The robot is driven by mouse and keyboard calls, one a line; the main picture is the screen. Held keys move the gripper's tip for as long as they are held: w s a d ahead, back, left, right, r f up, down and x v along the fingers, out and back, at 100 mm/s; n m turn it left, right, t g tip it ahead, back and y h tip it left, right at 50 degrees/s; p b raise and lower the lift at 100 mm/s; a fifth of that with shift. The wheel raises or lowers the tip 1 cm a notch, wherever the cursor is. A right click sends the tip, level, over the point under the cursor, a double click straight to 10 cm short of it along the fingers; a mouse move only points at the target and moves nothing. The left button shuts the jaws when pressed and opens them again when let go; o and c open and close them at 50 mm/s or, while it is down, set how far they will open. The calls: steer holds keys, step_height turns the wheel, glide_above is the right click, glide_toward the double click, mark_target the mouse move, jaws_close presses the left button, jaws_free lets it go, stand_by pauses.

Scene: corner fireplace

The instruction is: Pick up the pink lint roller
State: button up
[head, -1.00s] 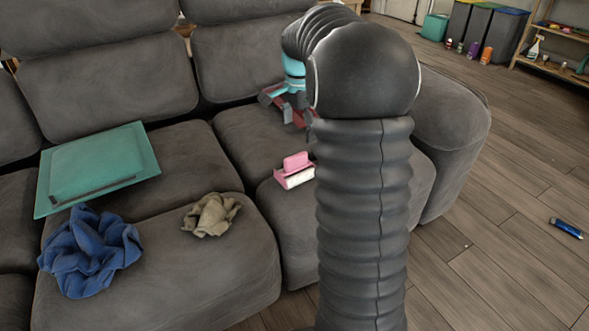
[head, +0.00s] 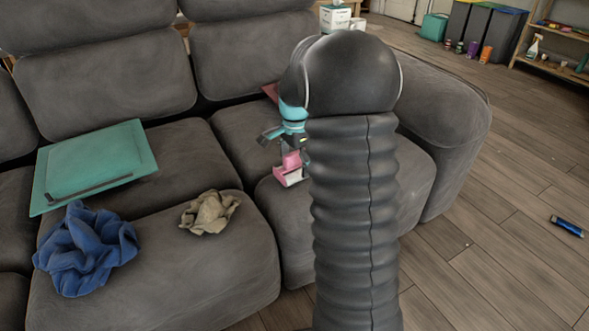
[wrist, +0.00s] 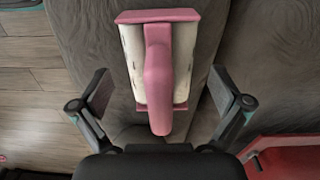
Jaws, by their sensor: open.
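The pink lint roller (head: 290,170) lies on the right-hand seat cushion of the grey sofa, partly hidden by my arm in the head view. In the wrist view the lint roller (wrist: 158,70) shows a pink handle over a white roll, with the handle's end pointing toward my gripper. My gripper (wrist: 160,98) is open, one finger on each side of the handle's end, with gaps on both sides. In the head view my gripper (head: 283,140) is just above and behind the roller. I cannot tell the exact height between them.
A beige cloth (head: 209,212), a blue cloth (head: 86,250) and a green folder-like item (head: 95,165) lie on the cushions to the left. A red object (wrist: 290,155) lies at lower right in the wrist view. The sofa's armrest (head: 450,130) rises at right.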

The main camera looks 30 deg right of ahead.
mark_target(297, 152)
steer(key=shift+f, duration=0.1)
steer(key=c, duration=1.4)
steer(key=shift+c, duration=0.2)
steer(key=shift+r, duration=0.45)
steer(key=c, duration=0.5)
steer(key=r, duration=0.3)
steer(key=shift+s+d+r, duration=0.15)
steer(key=shift+d+r, duration=0.1)
steer(key=shift+r, duration=0.05)
jaws_close()
steer(key=s+d+r+p, duration=0.1)
steer(key=s+d+r, duration=0.5)
steer(key=d, duration=0.3)
steer(key=shift+s+r, duration=0.25)
steer(key=shift+s, duration=0.1)
